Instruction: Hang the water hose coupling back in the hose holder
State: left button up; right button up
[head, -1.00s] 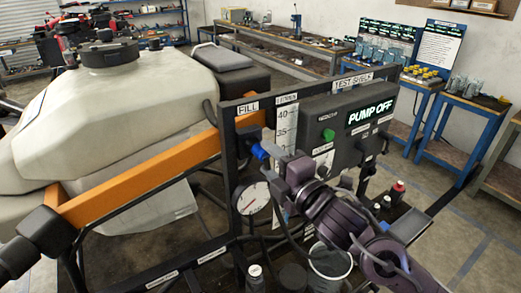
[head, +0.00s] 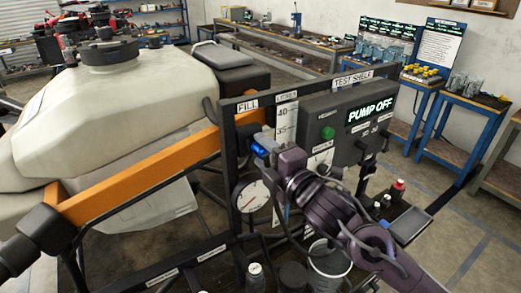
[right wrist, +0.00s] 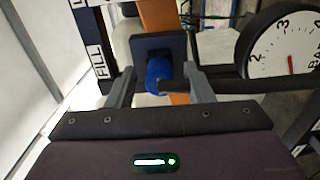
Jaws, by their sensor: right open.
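The blue hose coupling (head: 259,150) is at the dark mount below the FILL label, on the black frame. In the right wrist view the coupling (right wrist: 158,72) stands in front of a dark square plate (right wrist: 156,45), and a black hose runs to the right near it. My right gripper (head: 264,149) is at the coupling. In the right wrist view its two fingers (right wrist: 161,88) are spread, one on each side of the coupling, with visible gaps. Whether the coupling is fully seated in the mount cannot be told. My left gripper is not in view.
A pressure gauge (head: 252,196) sits just below the coupling. The pump box (head: 345,125) reads PUMP OFF. A grey bucket (head: 329,262) and bottles stand below my right arm. The cream drone tank (head: 110,110) and an orange bar (head: 140,178) fill the left.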

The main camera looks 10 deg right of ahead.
aim_at(266, 155)
dwell(0.8)
grip_shut()
jog(key=shift+s+f, duration=0.1)
jog(key=shift+b+v, duration=0.6)
jog(key=shift+v, duration=2.35)
